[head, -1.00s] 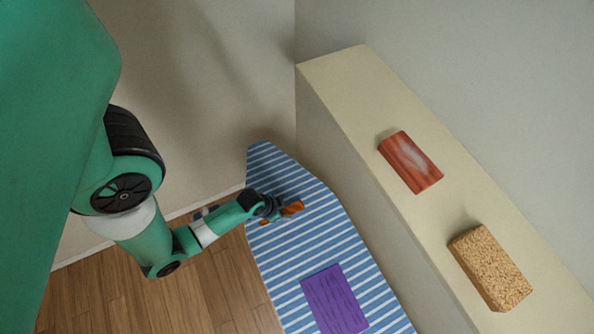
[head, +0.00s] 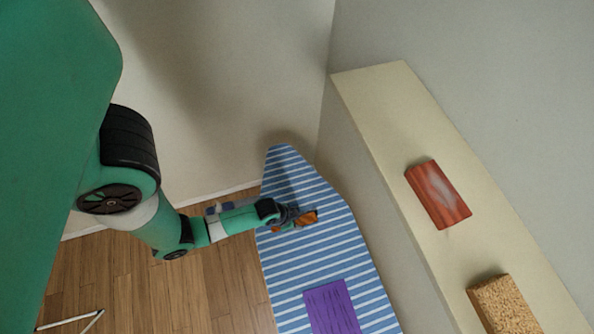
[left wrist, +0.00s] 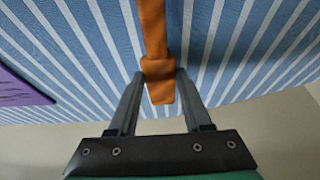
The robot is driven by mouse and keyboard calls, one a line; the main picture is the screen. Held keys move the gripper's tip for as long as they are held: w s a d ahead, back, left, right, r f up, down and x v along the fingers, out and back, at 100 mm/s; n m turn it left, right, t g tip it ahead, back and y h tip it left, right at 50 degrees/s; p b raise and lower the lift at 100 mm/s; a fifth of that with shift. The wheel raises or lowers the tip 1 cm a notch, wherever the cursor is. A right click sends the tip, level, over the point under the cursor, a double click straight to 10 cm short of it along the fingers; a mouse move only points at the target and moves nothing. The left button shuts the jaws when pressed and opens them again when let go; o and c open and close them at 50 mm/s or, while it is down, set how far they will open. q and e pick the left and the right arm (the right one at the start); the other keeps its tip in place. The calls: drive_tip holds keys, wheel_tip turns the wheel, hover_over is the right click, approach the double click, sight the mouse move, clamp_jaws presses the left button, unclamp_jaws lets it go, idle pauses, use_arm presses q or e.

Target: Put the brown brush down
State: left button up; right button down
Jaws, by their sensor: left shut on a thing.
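The brown brush (head: 307,218) is an orange-brown object with a long narrow part. My left gripper (head: 290,216) is shut on it over the far part of the blue-and-white striped board (head: 330,258). In the left wrist view the brush (left wrist: 153,35) runs up from between the fingertips of my left gripper (left wrist: 160,76), with the striped surface behind it. I cannot tell whether the brush touches the board. The fingers hide part of the brush in the head view. My right gripper is not in view.
A purple flat piece (head: 332,308) lies on the near part of the board; its edge shows in the left wrist view (left wrist: 20,92). A cream ledge (head: 385,120) on the right bears a red-brown block (head: 438,194) and a speckled tan block (head: 503,305). Striped space lies between brush and purple piece.

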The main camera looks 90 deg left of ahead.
use_arm(q)
drive_tip(key=shift+f, duration=0.15)
drive_tip(key=o, duration=1.2)
